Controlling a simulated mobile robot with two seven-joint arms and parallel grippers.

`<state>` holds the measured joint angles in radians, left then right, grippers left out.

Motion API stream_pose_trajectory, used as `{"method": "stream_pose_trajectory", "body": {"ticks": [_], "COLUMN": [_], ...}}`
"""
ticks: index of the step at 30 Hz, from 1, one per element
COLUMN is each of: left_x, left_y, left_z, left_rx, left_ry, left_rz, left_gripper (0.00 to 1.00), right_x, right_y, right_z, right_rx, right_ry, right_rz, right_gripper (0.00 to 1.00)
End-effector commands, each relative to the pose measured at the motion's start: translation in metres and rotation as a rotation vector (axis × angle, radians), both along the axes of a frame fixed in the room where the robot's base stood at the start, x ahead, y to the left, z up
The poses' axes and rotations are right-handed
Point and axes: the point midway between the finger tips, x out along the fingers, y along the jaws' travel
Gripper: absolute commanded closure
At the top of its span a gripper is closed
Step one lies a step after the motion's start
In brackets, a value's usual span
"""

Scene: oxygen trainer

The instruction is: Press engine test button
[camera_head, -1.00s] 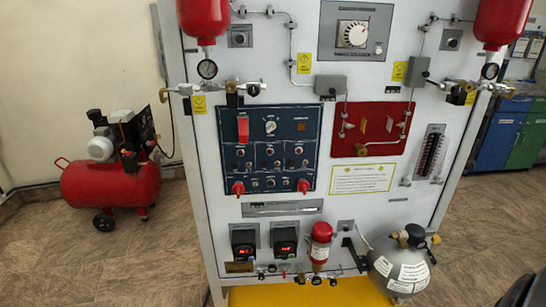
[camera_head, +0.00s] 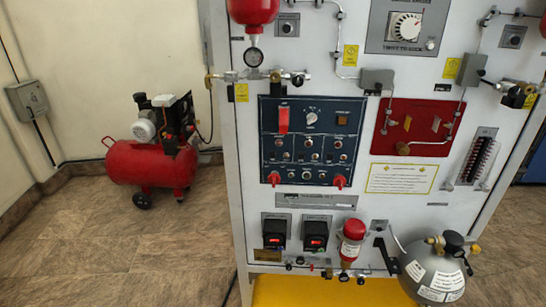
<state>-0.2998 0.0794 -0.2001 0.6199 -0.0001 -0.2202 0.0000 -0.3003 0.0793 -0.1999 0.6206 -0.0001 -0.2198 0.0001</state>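The oxygen trainer (camera_head: 385,215) is an upright white panel. A dark blue control panel (camera_head: 334,117) sits left of its middle, with a red switch cover (camera_head: 283,120), a round knob (camera_head: 311,118), several small knobs or buttons, and two red handles along its lower edge. An amber square (camera_head: 343,120) is at the upper right of the blue panel. The labels are too small to read, so I cannot tell which control is the engine test button. Neither of my grippers shows in the head view.
A red air compressor (camera_head: 150,165) stands on the floor at the left. A grey gas cylinder (camera_head: 432,270) and a small red cylinder (camera_head: 351,240) are at the trainer's lower front, above a yellow base (camera_head: 325,292).

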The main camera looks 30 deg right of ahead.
Motion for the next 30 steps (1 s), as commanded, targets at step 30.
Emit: {"method": "stream_pose_trajectory", "body": {"ticks": [30], "left_x": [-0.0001], "left_y": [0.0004], "left_z": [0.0], "left_rx": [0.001], "left_ry": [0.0], "left_rz": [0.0], "left_gripper": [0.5], "right_x": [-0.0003], "right_y": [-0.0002], "right_z": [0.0], "right_rx": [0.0], "right_ry": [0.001], "right_rz": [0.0], "right_gripper": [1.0]}}
